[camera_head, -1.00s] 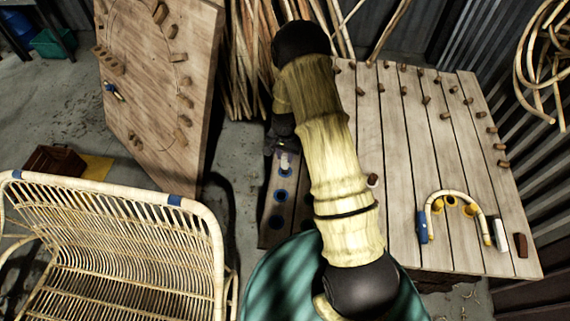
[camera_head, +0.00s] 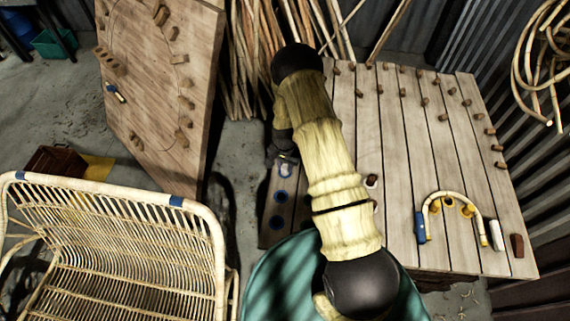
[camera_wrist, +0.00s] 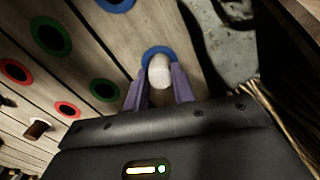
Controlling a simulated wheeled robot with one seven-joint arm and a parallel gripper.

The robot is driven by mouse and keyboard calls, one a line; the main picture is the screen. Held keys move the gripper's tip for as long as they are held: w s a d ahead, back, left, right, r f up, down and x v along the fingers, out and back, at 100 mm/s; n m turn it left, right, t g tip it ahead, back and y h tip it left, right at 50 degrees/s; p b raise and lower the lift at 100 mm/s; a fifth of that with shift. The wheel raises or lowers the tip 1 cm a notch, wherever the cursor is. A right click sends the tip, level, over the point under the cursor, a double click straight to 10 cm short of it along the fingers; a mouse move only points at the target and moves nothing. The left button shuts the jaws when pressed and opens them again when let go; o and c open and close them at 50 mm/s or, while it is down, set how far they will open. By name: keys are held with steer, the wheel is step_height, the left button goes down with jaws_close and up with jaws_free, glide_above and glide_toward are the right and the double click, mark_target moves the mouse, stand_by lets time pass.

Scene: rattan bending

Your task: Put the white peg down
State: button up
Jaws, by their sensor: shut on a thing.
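The white peg (camera_wrist: 159,72) is between the two purple fingers of my gripper (camera_wrist: 160,88) in the wrist view. The fingers are shut on it. Its rounded end shows against a blue-ringed hole (camera_wrist: 150,51) in a plank board. I cannot tell whether its lower end is in the hole or just above it. In the head view my gripper (camera_head: 283,157) is low over the far end of the narrow board (camera_head: 270,240), beside my forearm. The peg is mostly hidden there.
The wrist view shows red-ringed holes (camera_wrist: 68,109), green-ringed holes (camera_wrist: 105,90) and a brown peg (camera_wrist: 38,128) on the board. A slatted table (camera_head: 405,210) with wooden pegs stands right, an upright panel (camera_head: 150,80) left, a rattan seat (camera_head: 110,250) in front.

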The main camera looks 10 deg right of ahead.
mark_target(285, 167)
steer(key=shift+f, duration=0.2)
steer(key=o, duration=1)
steer(key=shift+r, duration=0.1)
steer(key=shift+c, duration=0.2)
step_height(285, 167, up, 12)
steer(key=b, duration=0.3)
steer(key=shift+r+b, duration=0.15)
steer(key=shift+b, duration=0.2)
